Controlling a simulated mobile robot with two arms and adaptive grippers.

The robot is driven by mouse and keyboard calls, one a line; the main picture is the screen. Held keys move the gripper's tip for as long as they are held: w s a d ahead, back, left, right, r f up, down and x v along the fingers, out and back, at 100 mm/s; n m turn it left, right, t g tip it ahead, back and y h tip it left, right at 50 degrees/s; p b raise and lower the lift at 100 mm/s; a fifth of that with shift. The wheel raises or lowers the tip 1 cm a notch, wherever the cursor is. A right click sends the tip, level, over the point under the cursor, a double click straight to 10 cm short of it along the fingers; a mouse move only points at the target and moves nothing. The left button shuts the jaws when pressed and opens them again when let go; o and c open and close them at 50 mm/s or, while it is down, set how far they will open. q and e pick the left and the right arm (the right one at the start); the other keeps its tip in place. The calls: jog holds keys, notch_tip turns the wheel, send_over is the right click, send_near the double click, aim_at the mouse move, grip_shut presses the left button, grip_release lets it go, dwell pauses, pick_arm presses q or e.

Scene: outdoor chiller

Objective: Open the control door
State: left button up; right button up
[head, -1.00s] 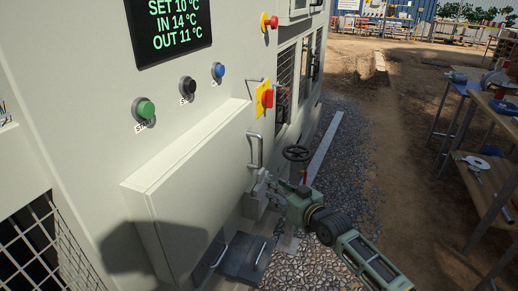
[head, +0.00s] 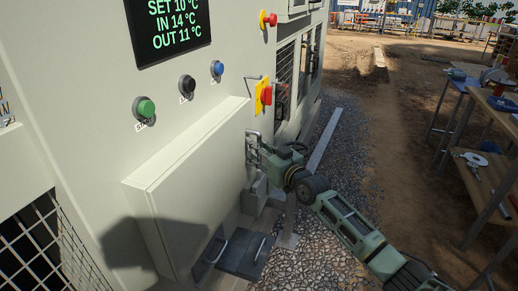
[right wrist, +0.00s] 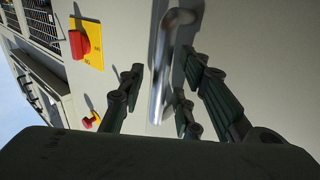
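The control door (head: 190,185) is the pale front of a box standing out from the chiller wall, and it looks closed. Its upright metal handle (head: 249,148) is near the door's right edge. My right gripper (head: 256,155) is at this handle. In the right wrist view the silver handle (right wrist: 160,75) runs between the dark fingers of my right gripper (right wrist: 160,90). They are spread on both sides of it, with gaps visible, so the gripper is open. My left gripper is not in view.
Green (head: 146,107), black (head: 187,84) and blue (head: 217,68) buttons sit above the door, below a display (head: 168,28). A red switch on a yellow plate (head: 263,94) is just above the handle. Gravel lies to the right, with a workbench (head: 490,150) farther right.

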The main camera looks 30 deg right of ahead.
jog(key=shift+c, duration=0.2)
grip_shut()
dwell(0.5)
